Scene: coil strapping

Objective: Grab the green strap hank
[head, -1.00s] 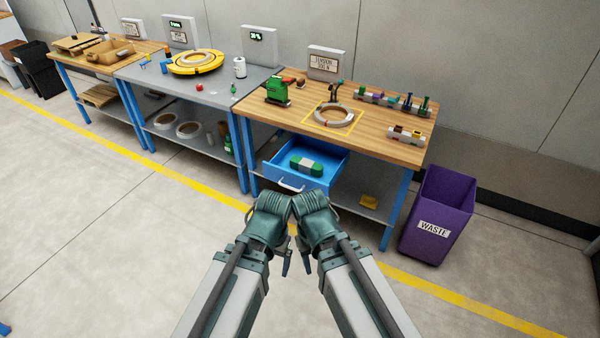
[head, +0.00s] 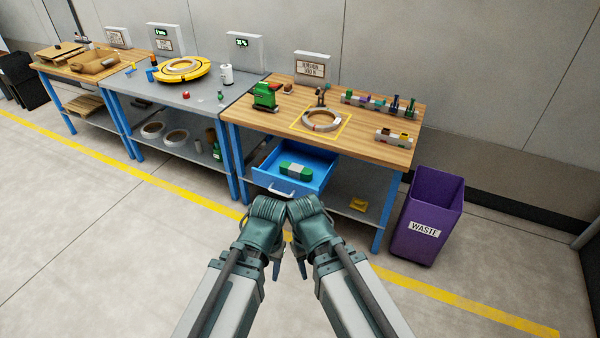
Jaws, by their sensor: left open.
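The green strap hank (head: 296,170), with a pale band around its middle, lies in the open blue drawer (head: 318,183) under the right-hand wooden bench. My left gripper (head: 276,270) and my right gripper (head: 302,268) hang side by side in front of the bench, low in the head view, pointing down. Both are well short of the drawer and apart from the hank. The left gripper is open and looks empty. The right gripper's fingers are mostly hidden, so its opening cannot be told.
The drawer's handle (head: 281,191) faces me. A coil (head: 322,120) lies in a yellow square on the wooden bench (head: 375,146), beside a green tool (head: 265,96). A purple waste bin (head: 427,215) stands at the right. The floor before the benches is clear.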

